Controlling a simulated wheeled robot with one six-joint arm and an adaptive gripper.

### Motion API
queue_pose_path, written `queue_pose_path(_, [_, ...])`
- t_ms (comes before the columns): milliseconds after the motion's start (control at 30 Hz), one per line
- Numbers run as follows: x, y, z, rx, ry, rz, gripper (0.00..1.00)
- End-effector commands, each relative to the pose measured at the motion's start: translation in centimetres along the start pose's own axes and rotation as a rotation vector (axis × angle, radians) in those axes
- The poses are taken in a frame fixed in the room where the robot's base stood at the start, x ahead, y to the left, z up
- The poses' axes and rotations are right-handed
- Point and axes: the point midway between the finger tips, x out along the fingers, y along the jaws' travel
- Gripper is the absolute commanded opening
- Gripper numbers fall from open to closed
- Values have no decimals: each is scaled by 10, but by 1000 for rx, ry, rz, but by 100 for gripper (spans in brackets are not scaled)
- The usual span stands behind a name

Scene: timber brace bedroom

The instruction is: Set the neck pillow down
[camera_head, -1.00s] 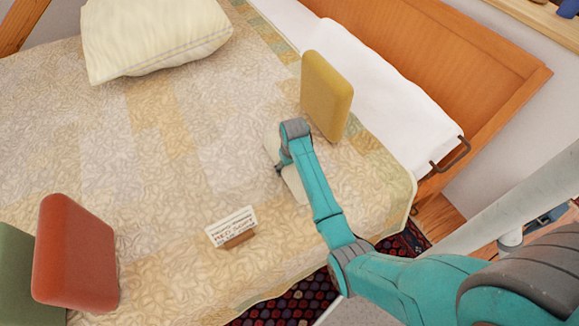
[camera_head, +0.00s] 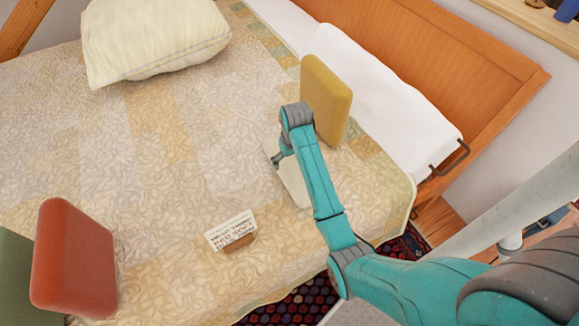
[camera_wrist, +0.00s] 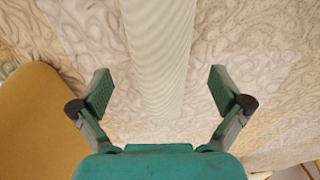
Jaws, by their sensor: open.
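The neck pillow is a pale cream, finely ribbed piece (camera_wrist: 158,40) lying on the bed cover. In the wrist view it runs as a strip between my open fingers, with a gap on each side. In the head view part of it (camera_head: 293,182) shows beside my arm; the rest is hidden behind the arm. My gripper (camera_wrist: 160,73) is open and appears just above the pillow, not touching its sides. In the head view my gripper (camera_head: 279,157) is small and partly hidden by the wrist.
A mustard cushion (camera_head: 327,98) stands close behind the wrist. A small lettered card (camera_head: 229,229) sits near the bed's front edge. Red (camera_head: 73,258) and green (camera_head: 15,270) cushions are at the left, a big cream pillow (camera_head: 150,40) at the back. The bed's middle is clear.

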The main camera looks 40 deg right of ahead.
Motion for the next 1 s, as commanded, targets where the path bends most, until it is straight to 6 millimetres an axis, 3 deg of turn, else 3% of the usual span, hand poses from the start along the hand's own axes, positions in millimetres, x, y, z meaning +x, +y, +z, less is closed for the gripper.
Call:
queue_pose_path(100, [-20, 0, -1, 0, 3, 0, 100])
queue_pose_path(300, [-36, 0, 0, 0, 1, 0, 100])
queue_pose_path(1000, [-38, 0, 0, 0, 0, 0, 100])
